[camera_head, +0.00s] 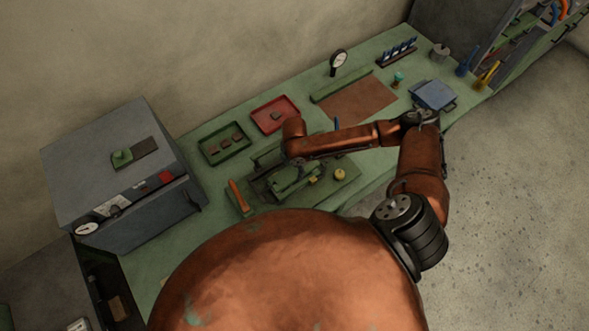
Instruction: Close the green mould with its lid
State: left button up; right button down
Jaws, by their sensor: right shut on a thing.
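A small green block (122,157) lies beside a dark flat plate (144,147) on top of the grey box at the left. I cannot tell whether either is part of the green mould. The green sheet rolls (294,177) stand on a dark base in the middle of the bench. My right arm reaches in from the right, and my right gripper (295,161) points down at the rolls. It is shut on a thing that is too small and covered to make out. My left gripper is not in view.
The green bench (215,105) holds a green tray (207,153) and a red tray (275,103) with brown pieces. An orange-handled tool (237,195) lies left of the rolls. A brown sheet (357,100), a dial gauge (338,61) and a blue box (433,95) stand further right.

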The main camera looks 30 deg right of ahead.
jog(key=shift+f+b, duration=0.55)
jog(key=shift+f, duration=0.05)
jog(key=shift+w+f, duration=0.1)
jog(key=shift+f, duration=1.45)
jog(key=shift+p, duration=0.35)
jog(key=c, duration=1.3)
grip_release()
jog(key=o, duration=0.4)
jog(key=shift+s+f, duration=0.1)
jog(key=shift+s, duration=0.1)
